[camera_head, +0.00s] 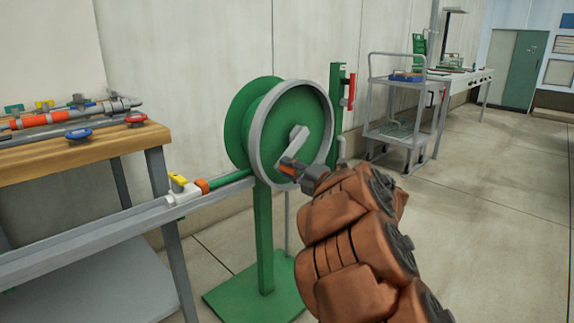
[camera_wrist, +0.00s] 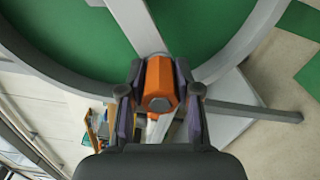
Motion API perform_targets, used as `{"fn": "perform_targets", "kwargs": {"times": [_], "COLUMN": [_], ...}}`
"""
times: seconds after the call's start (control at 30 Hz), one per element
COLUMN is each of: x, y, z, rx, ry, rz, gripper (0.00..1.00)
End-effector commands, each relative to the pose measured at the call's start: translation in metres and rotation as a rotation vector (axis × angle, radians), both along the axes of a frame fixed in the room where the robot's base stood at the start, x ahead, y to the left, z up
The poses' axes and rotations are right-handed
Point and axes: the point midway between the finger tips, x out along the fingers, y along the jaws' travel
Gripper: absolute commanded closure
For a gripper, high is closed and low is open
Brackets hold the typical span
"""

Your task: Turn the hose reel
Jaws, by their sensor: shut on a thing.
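The hose reel (camera_head: 262,130) is a green drum with a grey rim on a green post and base plate. Its grey crank arm (camera_head: 292,143) points down and to the left from the hub. An orange crank handle (camera_head: 291,167) sits at the crank's end. It also shows in the wrist view (camera_wrist: 161,84), end-on between the fingers. My gripper (camera_head: 307,177) is at the handle in front of the reel's lower face. In the wrist view my gripper (camera_wrist: 160,95) is shut on the handle, one finger on each side. My brown arm covers the floor right of the post.
A green hose with an orange fitting and yellow-handled valve (camera_head: 181,188) lies along a grey rail (camera_head: 110,225) at left. A wooden bench (camera_head: 85,153) holds pipes and valves. A grey cart (camera_head: 398,110) stands behind right. The floor at right is clear.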

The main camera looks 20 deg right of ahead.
Motion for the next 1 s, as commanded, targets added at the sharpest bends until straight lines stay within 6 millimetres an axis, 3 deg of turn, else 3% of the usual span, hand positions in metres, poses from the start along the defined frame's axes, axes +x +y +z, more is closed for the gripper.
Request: {"fn": "perform_targets", "kwargs": {"times": [0.27, 0.83, 0.87, 1.0], "x": [0.0027, 0.0034, 0.0034, 0.0034], "y": [-0.0092, -0.0107, -0.0107, -0.0102], "z": [-0.0102, -0.0111, -0.0111, -0.0108], "rx": [0.003, 0.003, 0.003, 0.002], "ry": [0.005, 0.003, 0.003, 0.002], "rz": [-0.006, -0.006, -0.006, -0.004], "gripper": [1.00, 1.00, 0.66, 0.52]}}
